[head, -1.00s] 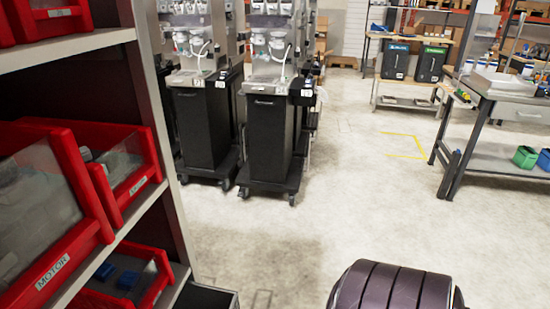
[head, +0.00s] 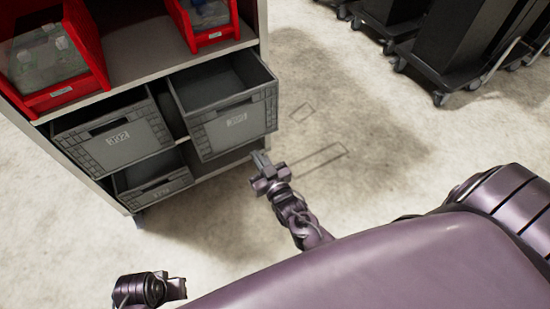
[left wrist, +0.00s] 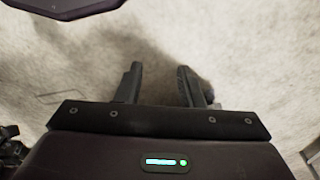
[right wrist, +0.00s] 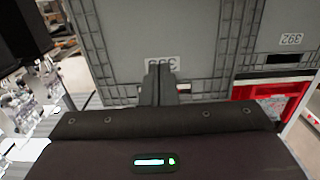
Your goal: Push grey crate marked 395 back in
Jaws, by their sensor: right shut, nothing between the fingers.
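Two grey crates stick out of the shelf's middle level in the head view. The right one (head: 240,130) juts out and its label looks like 395, though blurred; the left one (head: 115,143) looks marked 392. My right gripper (head: 260,160) is shut and empty, just in front of and below the right crate's front. In the right wrist view, its closed fingers (right wrist: 160,80) overlap the lower part of that crate's front (right wrist: 140,30) by its upside-down label; I cannot tell if they touch. My left gripper (head: 177,288) is low at the left; the left wrist view shows its fingers (left wrist: 160,78) apart and empty.
A third grey crate (head: 155,190) sits on the level below. Red bins (head: 55,65) stand on the shelf above. The floor (head: 370,130) right of the shelf is clear, with black wheeled dispenser stands (head: 470,45) further back.

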